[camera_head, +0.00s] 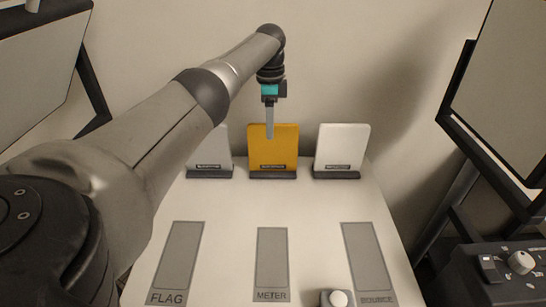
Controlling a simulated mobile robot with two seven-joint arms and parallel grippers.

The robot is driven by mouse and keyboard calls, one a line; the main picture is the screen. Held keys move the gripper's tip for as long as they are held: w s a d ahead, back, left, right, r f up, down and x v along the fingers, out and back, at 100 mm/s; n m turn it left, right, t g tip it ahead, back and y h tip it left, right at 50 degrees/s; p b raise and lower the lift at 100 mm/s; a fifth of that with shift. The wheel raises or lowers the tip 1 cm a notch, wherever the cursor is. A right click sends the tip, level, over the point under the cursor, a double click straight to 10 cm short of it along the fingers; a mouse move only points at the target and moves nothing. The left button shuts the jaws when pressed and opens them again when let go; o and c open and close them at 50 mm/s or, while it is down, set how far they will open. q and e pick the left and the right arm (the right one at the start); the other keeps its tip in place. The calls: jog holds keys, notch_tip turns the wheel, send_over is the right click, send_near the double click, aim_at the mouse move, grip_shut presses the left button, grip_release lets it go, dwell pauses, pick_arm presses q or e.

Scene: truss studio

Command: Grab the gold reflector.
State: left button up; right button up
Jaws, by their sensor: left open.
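The gold reflector (273,152) is an orange-yellow panel standing upright in a dark base at the back of the white table, in the middle of three panels. My left gripper (270,125) comes in from the left and points down in front of the gold panel's upper part. It is open and holds nothing that I can see; its fingers overlap in this view. Whether it touches the panel cannot be told. My right gripper is not in view.
A white panel (341,147) stands right of the gold one; a pale panel (212,157) stands left, partly behind my arm. Grey marked strips labelled FLAG (178,258), METER (271,260) and apparently BOUNCE (366,258) lie in front. A white-knobbed object (338,298) sits at the front edge.

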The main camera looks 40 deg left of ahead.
aim_at(273, 150)
pick_arm(q)
jog(key=f, duration=0.1)
jog(key=f+b, duration=0.1)
jog(key=f, duration=0.3)
jog(key=shift+w+d+f+b, duration=0.15)
jog(key=shift+w+d+b, duration=0.1)
jog(key=shift+d+b, duration=0.15)
jog(key=shift+a, duration=0.1)
grip_shut()
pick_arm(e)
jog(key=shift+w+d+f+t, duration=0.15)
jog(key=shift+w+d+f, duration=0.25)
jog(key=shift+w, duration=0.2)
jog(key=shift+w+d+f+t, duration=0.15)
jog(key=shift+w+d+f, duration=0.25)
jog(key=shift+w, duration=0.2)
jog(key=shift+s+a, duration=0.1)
